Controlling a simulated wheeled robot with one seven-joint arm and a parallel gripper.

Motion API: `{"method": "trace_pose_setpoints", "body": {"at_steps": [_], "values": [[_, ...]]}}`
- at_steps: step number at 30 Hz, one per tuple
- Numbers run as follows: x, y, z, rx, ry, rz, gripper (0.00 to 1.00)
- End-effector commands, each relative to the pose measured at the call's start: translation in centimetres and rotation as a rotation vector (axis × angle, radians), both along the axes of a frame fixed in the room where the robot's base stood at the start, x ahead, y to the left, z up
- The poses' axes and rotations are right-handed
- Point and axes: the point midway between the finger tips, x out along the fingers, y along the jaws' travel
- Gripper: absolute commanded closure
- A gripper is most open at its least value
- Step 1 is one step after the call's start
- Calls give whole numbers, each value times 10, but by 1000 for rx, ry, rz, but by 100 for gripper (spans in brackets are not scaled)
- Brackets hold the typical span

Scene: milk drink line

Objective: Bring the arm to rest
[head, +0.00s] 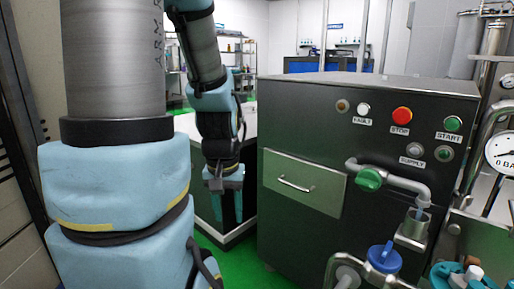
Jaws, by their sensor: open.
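My arm shows in the head view, with a large light-blue and grey link filling the left side. My gripper (229,207) hangs with its teal fingers pointing down, left of the dark control cabinet. It is open, and I see nothing between its fingers. It is in front of a white-topped counter (250,120) with a dark side.
The dark cabinet (300,235) has a closed drawer (297,184), a red stop button (402,114), a green start button (453,123) and a green-handled valve (369,179). A blue-handled valve (384,257) and a gauge (502,150) are at right. Green floor (215,258) shows below the gripper.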

Motion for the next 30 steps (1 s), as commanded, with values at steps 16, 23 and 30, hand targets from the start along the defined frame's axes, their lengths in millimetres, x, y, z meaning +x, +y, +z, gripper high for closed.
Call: {"method": "trace_pose_setpoints", "body": {"at_steps": [16, 23, 30], "values": [[-1, 1, 126, 0, -5, 3, 54], [-1, 1, 150, 0, -4, 3, 54], [-1, 1, 148, 0, -4, 3, 54]]}}
